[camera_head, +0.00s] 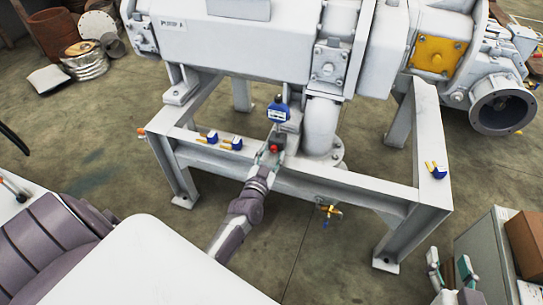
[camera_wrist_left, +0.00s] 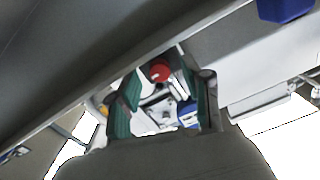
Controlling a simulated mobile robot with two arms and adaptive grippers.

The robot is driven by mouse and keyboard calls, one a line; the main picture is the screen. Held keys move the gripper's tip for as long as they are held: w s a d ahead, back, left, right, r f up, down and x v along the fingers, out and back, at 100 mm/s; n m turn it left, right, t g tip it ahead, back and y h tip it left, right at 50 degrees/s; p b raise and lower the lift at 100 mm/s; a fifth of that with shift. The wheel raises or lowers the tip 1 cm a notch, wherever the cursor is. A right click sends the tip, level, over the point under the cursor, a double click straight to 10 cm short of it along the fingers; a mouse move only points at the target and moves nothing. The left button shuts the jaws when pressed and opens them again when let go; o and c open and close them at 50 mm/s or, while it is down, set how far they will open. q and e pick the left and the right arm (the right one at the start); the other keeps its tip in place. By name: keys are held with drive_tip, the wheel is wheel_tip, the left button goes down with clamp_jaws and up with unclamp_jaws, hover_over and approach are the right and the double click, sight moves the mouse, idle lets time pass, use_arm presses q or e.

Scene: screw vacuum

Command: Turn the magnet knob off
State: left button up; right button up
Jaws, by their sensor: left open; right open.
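A red knob (camera_head: 275,149) sits on the front beam of the grey machine frame, below a blue gauge. In the left wrist view the red knob (camera_wrist_left: 159,70) shows between and beyond the green-padded fingers. My left gripper (camera_head: 270,155) is open at the knob, with its fingers pointing at it; it also shows in the left wrist view (camera_wrist_left: 160,110). I cannot tell whether a finger touches the knob. My right gripper (camera_head: 449,260) is open and empty at the lower right, far from the knob.
The blue gauge (camera_head: 277,113) stands just above the knob. Small blue-and-yellow valves (camera_head: 208,138) sit on the beam to its left, and another (camera_head: 436,171) on the right beam. A brass valve (camera_head: 330,212) hangs below. A grey cabinet (camera_head: 487,250) stands near my right gripper.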

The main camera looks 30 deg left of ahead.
use_arm(q)
drive_tip(key=shift+w, duration=0.15)
use_arm(e)
drive_tip(key=shift+w+r, duration=0.1)
drive_tip(key=shift+r, duration=0.1)
use_arm(q)
drive_tip(key=shift+c, duration=0.3)
clamp_jaws()
use_arm(e)
drive_tip(key=shift+f, duration=0.15)
use_arm(q)
drive_tip(key=n+p, duration=0.1)
drive_tip(key=n, duration=0.3)
drive_tip(key=shift+n+p, duration=0.3)
drive_tip(key=shift+n, duration=1.2)
use_arm(e)
drive_tip(key=s+d+f+g+h, duration=0.1)
drive_tip(key=s+d+f+g, duration=0.1)
drive_tip(key=s+f+g, duration=0.3)
drive_tip(key=shift+s+d+f, duration=0.15)
drive_tip(key=shift+s+f, duration=0.05)
drive_tip(key=shift+f, duration=0.5)
